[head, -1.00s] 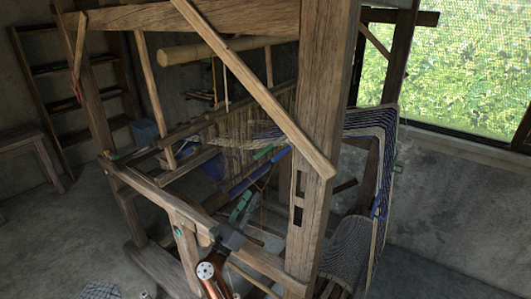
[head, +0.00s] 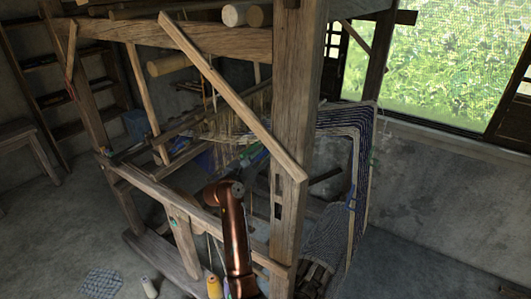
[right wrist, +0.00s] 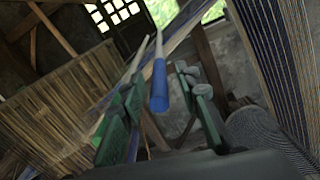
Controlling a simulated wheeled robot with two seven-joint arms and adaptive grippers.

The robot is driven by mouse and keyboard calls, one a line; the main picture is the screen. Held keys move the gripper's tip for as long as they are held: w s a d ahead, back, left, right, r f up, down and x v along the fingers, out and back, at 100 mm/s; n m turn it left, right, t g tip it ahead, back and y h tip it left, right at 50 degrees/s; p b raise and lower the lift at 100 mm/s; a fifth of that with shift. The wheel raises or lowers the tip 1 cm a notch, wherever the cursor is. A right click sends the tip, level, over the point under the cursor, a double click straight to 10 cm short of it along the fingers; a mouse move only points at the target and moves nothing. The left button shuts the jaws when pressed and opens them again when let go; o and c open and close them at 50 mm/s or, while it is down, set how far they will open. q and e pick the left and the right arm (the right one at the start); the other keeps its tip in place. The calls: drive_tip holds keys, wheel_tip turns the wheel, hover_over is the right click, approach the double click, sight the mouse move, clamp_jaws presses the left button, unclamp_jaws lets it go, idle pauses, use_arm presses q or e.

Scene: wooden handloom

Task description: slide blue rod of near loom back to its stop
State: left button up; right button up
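The loom is a dark wooden frame (head: 290,110) with a warp of threads inside. In the right wrist view the blue rod (right wrist: 159,88) points its blunt blue end toward the camera, and a pale shaft runs back from it. My right gripper (right wrist: 161,92) has its green-padded fingers spread, one on each side of the rod, with gaps visible. In the head view my copper right arm reaches into the loom, and the green of the gripper (head: 250,154) shows small behind the beam. The rod is hard to make out there. My left gripper is not in view.
A diagonal wooden brace (head: 230,90) and a thick post stand close to my right arm. Striped cloth (head: 362,150) hangs at the right. A yellow spool (head: 214,286) and a checked cloth (head: 102,283) are low down. Open floor lies at the left.

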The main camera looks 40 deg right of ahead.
drive_tip(key=shift+x, duration=0.85)
drive_tip(key=shift+c, duration=0.4)
clamp_jaws()
